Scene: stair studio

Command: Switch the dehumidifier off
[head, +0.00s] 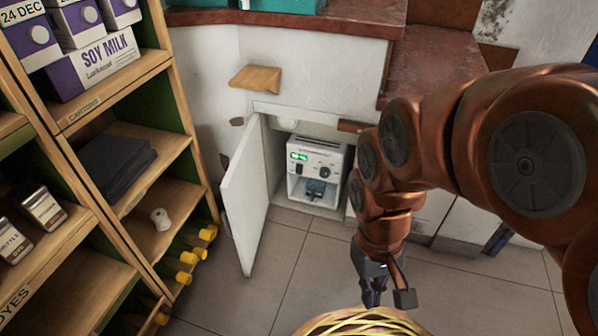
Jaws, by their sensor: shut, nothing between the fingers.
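A white box-shaped appliance (317,149), which looks to be the dehumidifier, stands inside an open low cupboard. Its front has a lit green display (299,156), a dark switch (299,169) below the display and a round dark knob (325,162) at the right. A recess with a small dark blue object sits in its lower front. My gripper (388,296) is shut and empty, pointing down in front of and to the right of the cupboard, apart from the appliance. My arm hides what lies right of the cupboard opening.
The white cupboard door (244,196) stands open at the left of the opening. A wooden shelf unit (160,190) with cartons and yellow-capped bottles fills the left. A small wooden ledge (255,78) juts out above. A woven basket (360,322) is below my gripper. Tiled floor (310,250) lies clear before the cupboard.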

